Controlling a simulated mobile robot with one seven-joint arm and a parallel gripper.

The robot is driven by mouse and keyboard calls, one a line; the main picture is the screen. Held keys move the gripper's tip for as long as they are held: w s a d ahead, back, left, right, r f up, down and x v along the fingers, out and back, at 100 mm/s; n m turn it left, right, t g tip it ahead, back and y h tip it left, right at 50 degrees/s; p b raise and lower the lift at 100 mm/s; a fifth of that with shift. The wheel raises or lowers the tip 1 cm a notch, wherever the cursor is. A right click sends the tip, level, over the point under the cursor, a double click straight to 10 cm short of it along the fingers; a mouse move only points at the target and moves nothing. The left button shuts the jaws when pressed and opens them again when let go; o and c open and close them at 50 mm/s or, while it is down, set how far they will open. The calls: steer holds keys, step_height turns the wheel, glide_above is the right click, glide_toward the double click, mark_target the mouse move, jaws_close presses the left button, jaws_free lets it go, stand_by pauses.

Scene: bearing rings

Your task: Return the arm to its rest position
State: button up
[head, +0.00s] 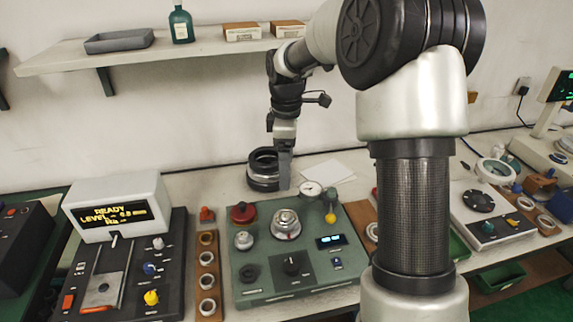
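My arm rises at the right of the head view and bends over to the left. My gripper (284,165) points down at the back of the bench, just behind the green control panel (292,255). A dark stack of rings (263,168) stands right beside the gripper, on its left side. I cannot tell whether the fingers touch the stack or how far apart they are.
A shelf (200,44) with a tray, a green bottle and small boxes hangs on the wall above. A device with a lit READY display (118,212) stands at the left. A wooden strip with several rings (207,275) lies beside the panel. A white sheet (328,172) lies behind it.

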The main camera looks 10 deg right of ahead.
steer(key=shift+r, duration=0.1)
steer(key=s+r+m+t+p, duration=0.25)
steer(key=s+r+m, duration=0.45)
steer(key=s+r, duration=0.7)
steer(key=s+r+m+t+p, duration=0.1)
steer(key=s+m+t, duration=0.2)
steer(key=s+m, duration=0.4)
steer(key=s, duration=0.6)
steer(key=shift+m, duration=0.3)
steer(key=shift+s+a, duration=0.1)
